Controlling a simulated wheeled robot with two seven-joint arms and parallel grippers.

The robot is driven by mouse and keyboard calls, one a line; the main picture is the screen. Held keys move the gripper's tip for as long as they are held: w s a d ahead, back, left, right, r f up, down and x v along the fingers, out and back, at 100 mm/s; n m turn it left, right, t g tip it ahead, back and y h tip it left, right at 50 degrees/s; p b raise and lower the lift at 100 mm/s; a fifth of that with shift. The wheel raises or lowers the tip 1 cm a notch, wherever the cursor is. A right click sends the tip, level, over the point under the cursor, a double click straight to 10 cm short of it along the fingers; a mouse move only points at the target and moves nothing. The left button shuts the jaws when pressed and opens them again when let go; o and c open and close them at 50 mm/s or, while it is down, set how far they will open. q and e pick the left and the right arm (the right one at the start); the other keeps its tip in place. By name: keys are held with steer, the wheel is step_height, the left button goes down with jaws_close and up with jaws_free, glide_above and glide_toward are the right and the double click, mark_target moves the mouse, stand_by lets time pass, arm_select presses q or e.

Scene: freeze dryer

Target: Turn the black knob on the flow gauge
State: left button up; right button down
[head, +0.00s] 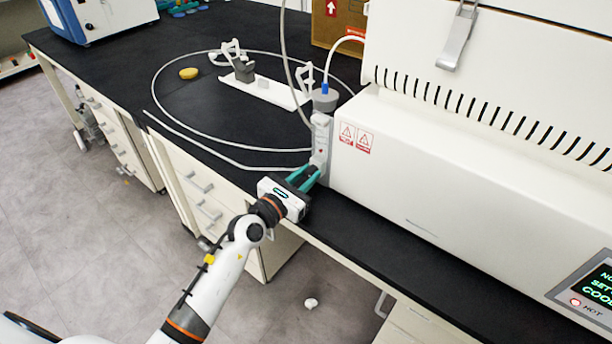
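The flow gauge (321,140) is a slim, upright grey-white body with a grey cap and a blue fitting on top. It stands at the left end of the big white machine. My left gripper (312,177) reaches in from below, its two teal fingers at the lower part of the gauge. The fingers show a gap between them, but their tips are small and partly hidden. The black knob cannot be made out; the fingers cover that area. I cannot tell whether they touch or grip it. My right gripper is not in view.
The white freeze dryer (440,185) fills the right side, with a lit display (598,285). A clear hose (160,100) loops over the black bench (120,60). A white stand (265,90), a yellow oval object (188,73) and a cardboard box (340,22) are behind the gauge.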

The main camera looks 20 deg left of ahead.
arm_select(q)
jaws_close()
steer(key=shift+r+n+p, duration=0.15)
steer(key=shift+n+p, duration=0.5)
steer(key=shift+n, duration=0.05)
steer(key=n+p, duration=0.2)
steer(key=n, duration=0.1)
steer(key=n+p, duration=0.2)
steer(key=n, duration=0.2)
steer(key=shift+n+p, duration=0.3)
steer(key=shift+p, duration=0.05)
steer(key=shift+n+p, duration=0.55)
steer(key=shift+n, duration=0.95)
steer(key=o, duration=0.5)
jaws_free()
